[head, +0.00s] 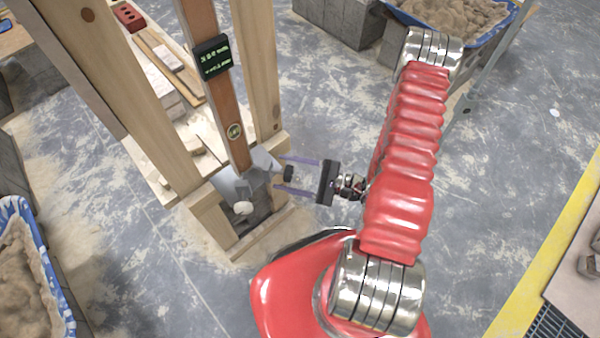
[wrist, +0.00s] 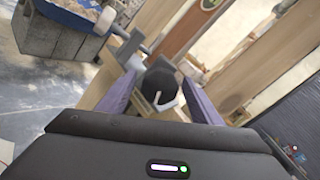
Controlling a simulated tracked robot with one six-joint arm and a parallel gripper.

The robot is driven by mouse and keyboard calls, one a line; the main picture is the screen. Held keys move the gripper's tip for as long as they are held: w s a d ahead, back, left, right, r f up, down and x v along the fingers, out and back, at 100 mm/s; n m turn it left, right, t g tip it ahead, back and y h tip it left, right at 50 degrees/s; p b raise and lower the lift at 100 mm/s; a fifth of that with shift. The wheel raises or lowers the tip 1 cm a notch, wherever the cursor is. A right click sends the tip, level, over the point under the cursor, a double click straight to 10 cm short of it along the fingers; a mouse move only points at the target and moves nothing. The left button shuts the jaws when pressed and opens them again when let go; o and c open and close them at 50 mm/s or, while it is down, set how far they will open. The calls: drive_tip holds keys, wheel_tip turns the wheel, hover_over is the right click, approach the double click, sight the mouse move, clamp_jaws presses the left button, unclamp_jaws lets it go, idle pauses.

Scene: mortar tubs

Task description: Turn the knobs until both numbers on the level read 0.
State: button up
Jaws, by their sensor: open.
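The level (head: 221,110) is a long brown bar leaning upright in a wooden frame. Its black display (head: 211,57) shows two lines of green characters, too small to read. A black knob (head: 288,173) sits at the right of a grey bracket (head: 232,186) at the level's foot. A white knob (head: 242,208) sits at the bracket's front. My gripper (head: 281,172) is open, its purple fingers on either side of the black knob. In the wrist view the black knob (wrist: 161,80), with a white mark, stands between the fingers (wrist: 158,84); contact cannot be told.
Wooden posts (head: 262,70) stand close on both sides of the level. Blue tubs of mortar stand at the left (head: 40,250) and upper right (head: 475,38), near grey blocks (head: 340,20). Open floor lies at the right.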

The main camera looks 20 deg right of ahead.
drive_tip(key=v, duration=1.3)
drive_tip(key=shift+s+d, duration=0.25)
drive_tip(key=shift+d, duration=0.05)
drive_tip(key=shift+f, duration=0.1)
idle(0.5)
